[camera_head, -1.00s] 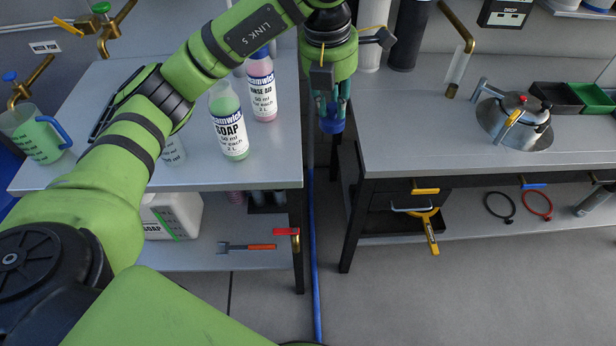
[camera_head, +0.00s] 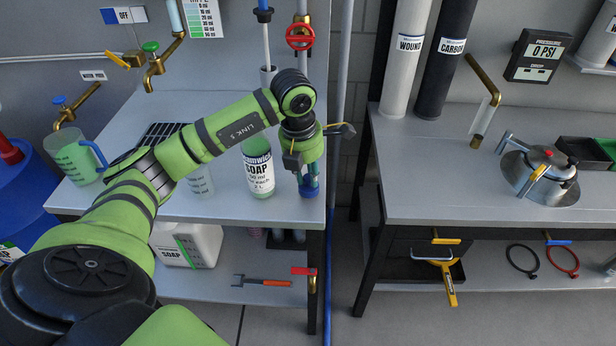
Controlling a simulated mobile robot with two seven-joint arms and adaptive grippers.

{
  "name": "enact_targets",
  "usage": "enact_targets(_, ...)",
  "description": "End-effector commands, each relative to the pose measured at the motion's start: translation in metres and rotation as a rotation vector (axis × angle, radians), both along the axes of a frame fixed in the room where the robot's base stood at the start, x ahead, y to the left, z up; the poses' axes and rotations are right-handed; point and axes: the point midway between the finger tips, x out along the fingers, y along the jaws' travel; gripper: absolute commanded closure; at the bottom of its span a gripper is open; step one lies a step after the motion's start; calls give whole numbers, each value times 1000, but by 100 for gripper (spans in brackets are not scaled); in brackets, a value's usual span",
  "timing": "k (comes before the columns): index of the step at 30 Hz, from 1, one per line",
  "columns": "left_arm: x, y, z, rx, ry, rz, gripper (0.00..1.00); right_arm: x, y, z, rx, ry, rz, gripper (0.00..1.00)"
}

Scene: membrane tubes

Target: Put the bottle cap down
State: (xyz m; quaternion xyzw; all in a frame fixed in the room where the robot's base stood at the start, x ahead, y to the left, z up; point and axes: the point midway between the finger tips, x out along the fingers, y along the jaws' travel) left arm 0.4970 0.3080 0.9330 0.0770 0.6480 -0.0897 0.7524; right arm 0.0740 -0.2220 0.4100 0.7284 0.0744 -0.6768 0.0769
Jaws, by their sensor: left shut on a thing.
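My left gripper (camera_head: 308,180) points down above the right front part of the left table (camera_head: 225,205), just right of the soap bottle. It is shut on a blue bottle cap (camera_head: 309,192), which shows at its fingertips. I cannot tell whether the cap touches the tabletop. The soap bottle (camera_head: 259,172), with green liquid and a white label, stands upright on the table. Its top is partly hidden behind my arm. My right gripper is not in view.
A measuring jug (camera_head: 75,160) with green liquid stands at the table's left. A faucet (camera_head: 155,65) is behind. A gap separates this table from the right bench (camera_head: 430,185), which holds a kettle-like metal vessel (camera_head: 540,170). The left table's front edge is close to the gripper.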

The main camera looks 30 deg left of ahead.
Motion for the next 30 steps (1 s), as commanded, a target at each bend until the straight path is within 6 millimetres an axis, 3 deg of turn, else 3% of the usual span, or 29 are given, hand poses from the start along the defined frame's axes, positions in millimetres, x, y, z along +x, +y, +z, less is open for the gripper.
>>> enact_targets(5,0,-1,-20,-1,1,-1,88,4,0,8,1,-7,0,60)
enact_targets(17,0,-1,-27,0,0,-1,88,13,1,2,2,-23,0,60)
enact_targets(18,0,-1,-25,0,-1,0,61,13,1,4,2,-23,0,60)
enact_targets(19,0,-1,-25,0,0,0,53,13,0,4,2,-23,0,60)
enact_targets(30,0,-1,-22,0,0,0,53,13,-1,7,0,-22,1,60)
